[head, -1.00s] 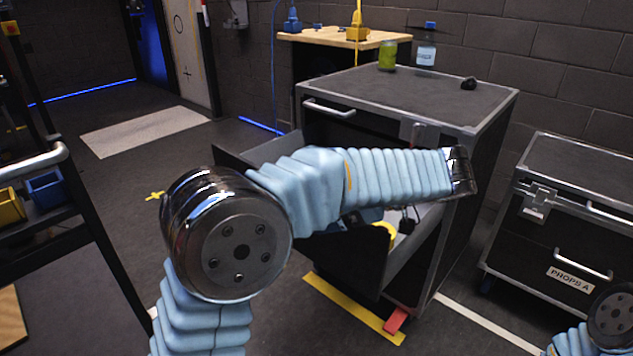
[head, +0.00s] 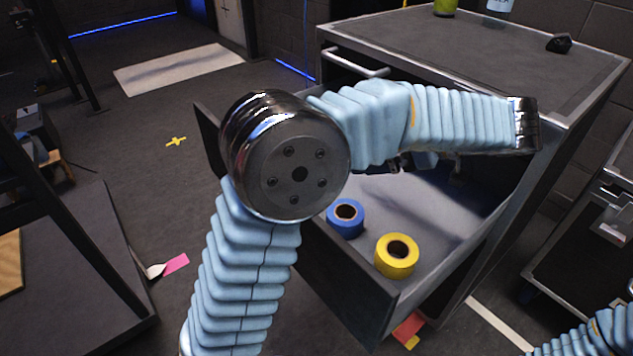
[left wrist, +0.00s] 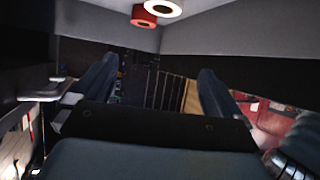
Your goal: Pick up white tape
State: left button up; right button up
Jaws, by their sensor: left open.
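A white tape roll (left wrist: 160,4) shows at the top edge of the left wrist view, partly cut off by the frame. A red tape roll (left wrist: 143,17) lies beside it, on the light grey drawer floor. In the head view I cannot see the white tape; my left forearm covers part of the drawer. My left gripper (left wrist: 157,66) is open, with nothing between its fingers and the white tape beyond their tips. In the head view the gripper is mostly hidden behind my arm. My right gripper is out of view.
The open drawer (head: 350,290) of a black cabinet (head: 470,60) holds a blue tape roll (head: 346,217) and a yellow tape roll (head: 397,255) near its front. The drawer walls stand around them. A dark lump (head: 559,43) sits on the cabinet top.

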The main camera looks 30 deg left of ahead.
pick_arm(q)
jog(key=a+f+b, duration=0.2)
jog(key=f, duration=0.1)
jog(key=a+f+b, duration=0.2)
jog(key=f, duration=0.1)
jog(key=a+f+b, duration=0.2)
jog(key=a+f, duration=0.1)
jog(key=shift+w+a+f, duration=0.1)
jog(key=shift+w+f, duration=0.1)
jog(key=shift+w, duration=0.05)
jog(key=x, duration=0.5)
jog(key=shift+s+a+f, duration=0.1)
jog(key=shift+a, duration=0.25)
jog(key=c, duration=1.1)
jog(key=shift+o, duration=0.2)
